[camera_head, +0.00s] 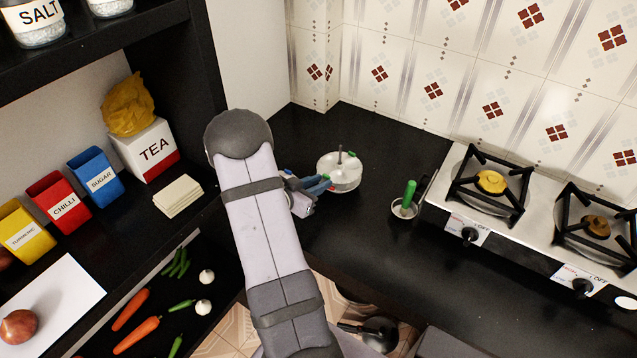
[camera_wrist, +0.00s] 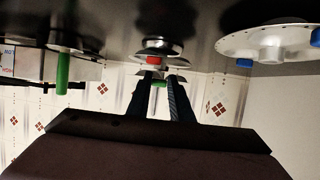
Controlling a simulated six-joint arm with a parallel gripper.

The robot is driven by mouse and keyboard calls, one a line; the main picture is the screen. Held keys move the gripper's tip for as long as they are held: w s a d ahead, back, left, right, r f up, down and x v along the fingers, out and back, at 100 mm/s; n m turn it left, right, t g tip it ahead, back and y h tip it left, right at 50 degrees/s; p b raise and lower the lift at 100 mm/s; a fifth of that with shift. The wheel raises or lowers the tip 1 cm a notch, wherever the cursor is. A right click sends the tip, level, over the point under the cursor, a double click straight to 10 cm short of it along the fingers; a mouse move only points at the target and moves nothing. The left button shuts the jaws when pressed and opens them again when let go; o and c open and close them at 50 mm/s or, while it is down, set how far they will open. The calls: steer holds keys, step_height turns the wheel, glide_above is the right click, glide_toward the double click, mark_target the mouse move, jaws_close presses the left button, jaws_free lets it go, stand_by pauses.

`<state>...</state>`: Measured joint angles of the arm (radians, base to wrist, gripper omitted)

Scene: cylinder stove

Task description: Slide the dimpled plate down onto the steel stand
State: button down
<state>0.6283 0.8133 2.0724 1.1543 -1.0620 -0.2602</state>
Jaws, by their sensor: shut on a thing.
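The dimpled plate (camera_head: 341,174) is a pale metal disc with green tabs at its edge. In the head view, the thin post of the steel stand (camera_head: 339,155) rises through its middle. My gripper (camera_head: 327,184) is shut on the plate's near edge. In the wrist view, which is upside down, my two fingers (camera_wrist: 160,82) close around the plate's edge, with a green tab and a red tab nearby. The round stand base (camera_wrist: 162,46) is beyond them. My fingers hide much of the plate, so its exact height on the post is unclear.
Another holed plate with blue tabs (camera_wrist: 262,42) lies apart on the counter, mostly hidden by my arm in the head view. A green-handled item (camera_head: 409,193) stands in a small dish to the right. The gas stove (camera_head: 468,207) is farther right; tiled wall (camera_head: 440,70) stands behind.

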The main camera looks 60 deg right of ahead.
steer(key=shift+f, duration=0.3)
steer(key=c, duration=1.5)
jaws_free()
steer(key=shift+a, duration=0.1)
steer(key=shift+b+v, duration=0.75)
steer(key=shift+v, duration=2.85)
